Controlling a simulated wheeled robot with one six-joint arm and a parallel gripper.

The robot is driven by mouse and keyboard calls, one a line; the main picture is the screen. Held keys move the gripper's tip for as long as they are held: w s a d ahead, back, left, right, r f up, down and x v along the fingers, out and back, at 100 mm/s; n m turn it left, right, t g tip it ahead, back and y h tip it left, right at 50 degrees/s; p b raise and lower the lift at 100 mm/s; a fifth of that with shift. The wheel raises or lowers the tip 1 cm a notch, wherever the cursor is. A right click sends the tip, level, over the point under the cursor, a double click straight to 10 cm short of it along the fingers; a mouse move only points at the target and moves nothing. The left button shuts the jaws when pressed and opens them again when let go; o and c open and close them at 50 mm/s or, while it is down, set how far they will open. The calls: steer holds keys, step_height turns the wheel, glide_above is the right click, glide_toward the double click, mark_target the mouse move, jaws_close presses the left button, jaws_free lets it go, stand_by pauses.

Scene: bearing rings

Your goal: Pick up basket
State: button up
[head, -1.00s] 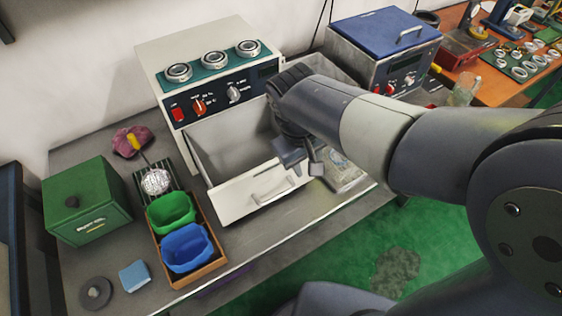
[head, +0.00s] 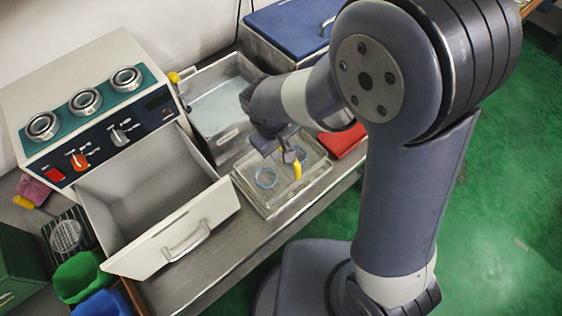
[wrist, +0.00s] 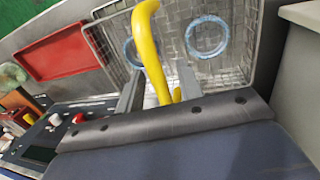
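The basket (head: 246,193) is a wire mesh tray on the bench, right of the open drawer. Two pale blue rings (wrist: 207,37) lie in it. Its yellow handle (head: 297,171) stands up and looms large in the wrist view (wrist: 148,45). My gripper (head: 287,154) is over the basket at the handle. In the wrist view my gripper (wrist: 160,90) is open, with one finger on each side of the handle and gaps visible between. The fingers hide part of the basket. Whether either finger touches the handle cannot be told.
A metal tank (head: 217,95) of clear liquid stands behind the basket. The white machine's drawer (head: 180,240) is pulled out to the left. A red tray (head: 345,140) lies to the right, near a blue-lidded box (head: 290,25). Green floor lies beyond the bench's front edge.

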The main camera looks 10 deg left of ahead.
jaws_close()
stand_by(0.3)
stand_by(1.1)
